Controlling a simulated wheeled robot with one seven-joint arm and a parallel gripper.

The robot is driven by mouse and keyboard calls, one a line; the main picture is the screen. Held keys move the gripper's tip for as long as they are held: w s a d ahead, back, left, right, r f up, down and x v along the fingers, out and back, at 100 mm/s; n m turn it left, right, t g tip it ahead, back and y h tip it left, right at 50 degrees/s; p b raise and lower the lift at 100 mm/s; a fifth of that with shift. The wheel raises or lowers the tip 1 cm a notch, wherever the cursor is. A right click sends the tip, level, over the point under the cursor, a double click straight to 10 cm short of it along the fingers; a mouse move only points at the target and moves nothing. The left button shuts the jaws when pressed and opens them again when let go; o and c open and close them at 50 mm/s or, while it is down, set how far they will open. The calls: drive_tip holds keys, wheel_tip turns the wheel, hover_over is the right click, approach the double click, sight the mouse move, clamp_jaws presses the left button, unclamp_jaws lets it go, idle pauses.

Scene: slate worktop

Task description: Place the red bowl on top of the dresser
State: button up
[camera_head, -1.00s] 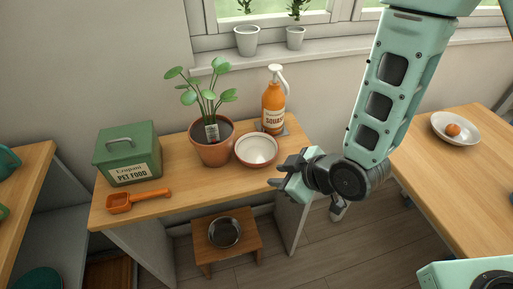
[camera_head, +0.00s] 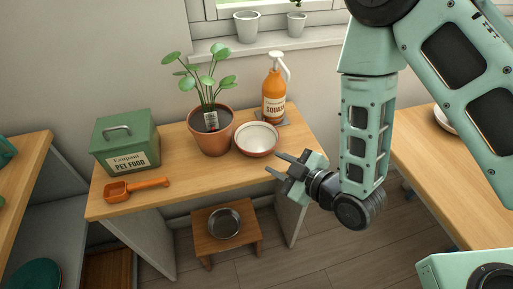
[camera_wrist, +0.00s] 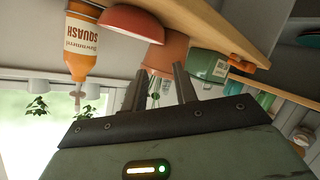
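The red bowl (camera_head: 257,141), red outside and white inside, stands upright on a wooden-topped piece of furniture (camera_head: 230,172), near its right end. Which piece is the dresser I cannot tell for sure. The bowl also shows in the wrist view (camera_wrist: 133,22), at the top and left of the fingers. My gripper (camera_head: 272,163) is just in front of and to the right of the bowl, by the wooden top's front right edge. Its two fingers are apart with nothing between them, as the wrist view (camera_wrist: 159,70) also shows. It appears clear of the bowl.
A potted plant (camera_head: 211,136) stands close left of the bowl, and an orange squash bottle (camera_head: 273,100) behind it. A green pet food box (camera_head: 125,141) and an orange scoop (camera_head: 136,189) are at left. A stool (camera_head: 209,244) with a metal bowl (camera_head: 224,223) stands below.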

sight(256, 140)
drive_tip(key=b+x, duration=0.4)
drive_tip(key=b, duration=0.4)
drive_tip(key=shift+d+f+b, duration=0.1)
drive_tip(key=shift+b, duration=0.2)
drive_tip(key=b, duration=0.3)
drive_tip(key=shift+w+f, duration=0.1)
drive_tip(key=b+x, duration=0.2)
drive_tip(key=b, duration=0.2)
drive_tip(key=shift+a+f, duration=0.1)
drive_tip(key=shift+a, duration=0.1)
drive_tip(key=shift+w+a+b, duration=0.2)
drive_tip(key=shift+w+b, duration=0.1)
drive_tip(key=shift+r+x, duration=0.2)
drive_tip(key=shift+x, duration=0.8)
drive_tip(key=x, duration=0.5)
drive_tip(key=shift+w+f, duration=0.1)
drive_tip(key=shift+f, duration=0.05)
